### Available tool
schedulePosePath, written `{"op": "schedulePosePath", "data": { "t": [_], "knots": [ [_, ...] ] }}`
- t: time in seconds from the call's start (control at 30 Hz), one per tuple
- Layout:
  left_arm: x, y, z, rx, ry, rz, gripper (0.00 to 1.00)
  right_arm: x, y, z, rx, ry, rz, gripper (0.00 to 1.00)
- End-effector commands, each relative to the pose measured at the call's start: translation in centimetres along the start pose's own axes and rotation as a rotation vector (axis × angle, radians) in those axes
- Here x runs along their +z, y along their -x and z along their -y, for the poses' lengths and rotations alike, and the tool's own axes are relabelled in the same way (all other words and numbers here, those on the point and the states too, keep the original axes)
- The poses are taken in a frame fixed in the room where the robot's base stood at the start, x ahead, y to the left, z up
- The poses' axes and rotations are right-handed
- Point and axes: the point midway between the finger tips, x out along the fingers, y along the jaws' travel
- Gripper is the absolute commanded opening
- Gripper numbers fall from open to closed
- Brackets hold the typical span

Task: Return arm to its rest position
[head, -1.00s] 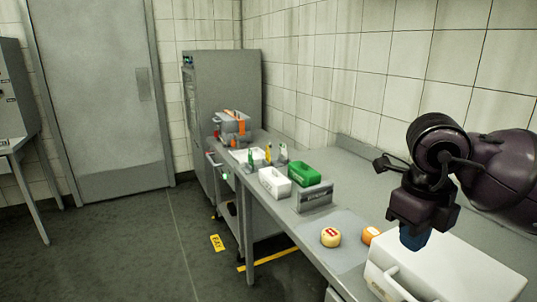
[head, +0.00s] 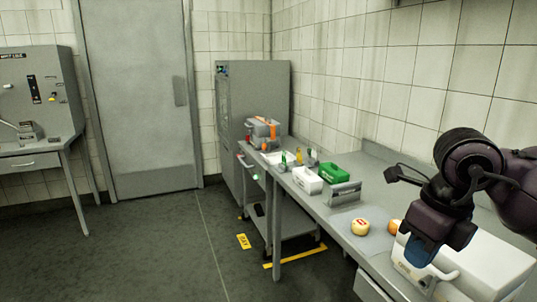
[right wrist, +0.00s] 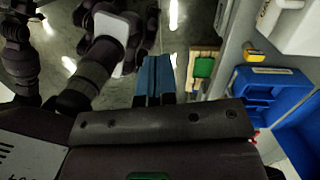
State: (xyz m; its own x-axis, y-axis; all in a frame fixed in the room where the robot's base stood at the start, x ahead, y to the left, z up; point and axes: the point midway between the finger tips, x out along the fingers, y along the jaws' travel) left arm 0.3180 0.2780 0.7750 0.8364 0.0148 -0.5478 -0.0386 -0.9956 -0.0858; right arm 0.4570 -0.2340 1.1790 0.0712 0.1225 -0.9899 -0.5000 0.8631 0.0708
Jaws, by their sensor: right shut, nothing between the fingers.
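My right arm reaches in from the right in the head view, above the counter (head: 340,212). My right gripper (head: 422,254) has blue fingertips, points down and is shut with nothing held. In the head view it overlaps the white box on the counter (head: 500,262). In the right wrist view the blue fingers of the gripper (right wrist: 154,78) are together and empty. A pale round cheese wheel with a red mark (head: 360,227) lies on a grey mat left of the gripper. A second, orange one (head: 395,226) is partly hidden by the arm. My left gripper is not identifiable.
A green box (head: 326,172), a white bin (head: 307,180) and a grey holder (head: 344,194) stand farther along the counter. A blue bin (right wrist: 258,95) lies right of the fingers in the wrist view. The floor (head: 170,250) left of the counter is open.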

Motion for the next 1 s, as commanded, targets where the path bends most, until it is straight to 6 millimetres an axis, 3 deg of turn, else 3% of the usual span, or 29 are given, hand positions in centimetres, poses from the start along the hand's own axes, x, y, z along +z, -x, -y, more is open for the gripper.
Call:
{"op": "schedulePosePath", "data": {
  "t": [0.23,0.43,0.6,0.73,0.83,1.0],
  "knots": [
    [-0.8,-0.4,-0.4,0.004,0.007,-0.017,0.43,2.9,1.4,-4.8,0.33,0.107,0.181,0.0],
    [-0.7,-0.3,-0.3,0.003,0.004,-0.014,0.43,6.0,4.9,-10.0,0.716,0.141,0.395,0.0],
    [-0.4,-0.1,-0.2,0.002,0.003,-0.008,0.43,8.4,7.5,-12.2,1.071,0.042,0.573,0.0],
    [0.1,0.2,-0.1,0.0,0.004,0.002,0.43,10.3,8.9,-11.5,1.329,-0.134,0.707,0.0],
    [0.4,0.2,-0.1,-0.001,0.003,0.008,0.43,11.8,8.8,-9.6,1.506,-0.335,0.803,0.0],
    [0.4,0.2,-0.1,0.0,0.003,0.008,0.43,13.3,5.2,-4.0,1.724,-0.8,0.93,0.0]
  ]
}}
